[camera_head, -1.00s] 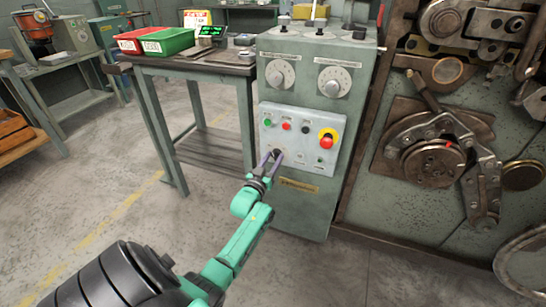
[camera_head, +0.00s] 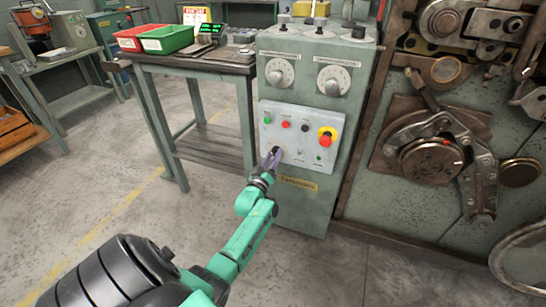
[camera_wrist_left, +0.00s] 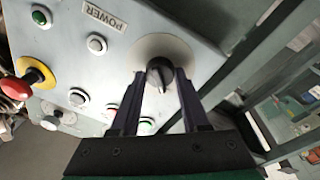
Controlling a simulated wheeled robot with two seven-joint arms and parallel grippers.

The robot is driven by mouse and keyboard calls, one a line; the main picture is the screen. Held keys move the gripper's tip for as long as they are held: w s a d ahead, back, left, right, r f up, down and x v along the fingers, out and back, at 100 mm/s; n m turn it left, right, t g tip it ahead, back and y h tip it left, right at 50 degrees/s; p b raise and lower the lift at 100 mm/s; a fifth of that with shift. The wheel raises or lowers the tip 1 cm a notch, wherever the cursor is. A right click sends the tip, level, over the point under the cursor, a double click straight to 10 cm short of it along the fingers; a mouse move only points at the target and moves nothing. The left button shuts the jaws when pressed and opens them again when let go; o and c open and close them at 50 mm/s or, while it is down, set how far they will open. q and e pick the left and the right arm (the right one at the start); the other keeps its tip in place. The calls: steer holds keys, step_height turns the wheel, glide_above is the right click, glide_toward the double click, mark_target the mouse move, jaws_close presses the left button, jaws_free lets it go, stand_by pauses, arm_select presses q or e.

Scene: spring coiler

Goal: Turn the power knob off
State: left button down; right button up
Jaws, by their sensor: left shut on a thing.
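The power knob (camera_wrist_left: 160,75) is a black rotary knob on a pale round plate, next to a POWER label (camera_wrist_left: 103,16) in the left wrist view. It sits at the lower left of the light grey control panel (camera_head: 312,118) in the head view, where my gripper mostly hides it. My left gripper (camera_head: 275,152) is at the panel, with its two dark fingers on either side of the knob. In the left wrist view the gripper (camera_wrist_left: 160,82) is shut on the knob, one finger at each side. My right gripper is out of view.
Two dials (camera_head: 332,81) are above. A side table (camera_head: 190,62) holds red and green bins. Coiler machinery (camera_head: 440,150) stands right.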

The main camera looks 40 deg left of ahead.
arm_select(q)
steer(key=shift+f, duration=0.1)
steer(key=shift+c, duration=2)
jaws_free()
steer(key=p+v, duration=0.2)
steer(key=v, duration=1.2)
steer(key=shift+s+d+p, duration=0.15)
steer(key=shift+s+p, duration=0.1)
steer(key=shift+p, duration=0.15)
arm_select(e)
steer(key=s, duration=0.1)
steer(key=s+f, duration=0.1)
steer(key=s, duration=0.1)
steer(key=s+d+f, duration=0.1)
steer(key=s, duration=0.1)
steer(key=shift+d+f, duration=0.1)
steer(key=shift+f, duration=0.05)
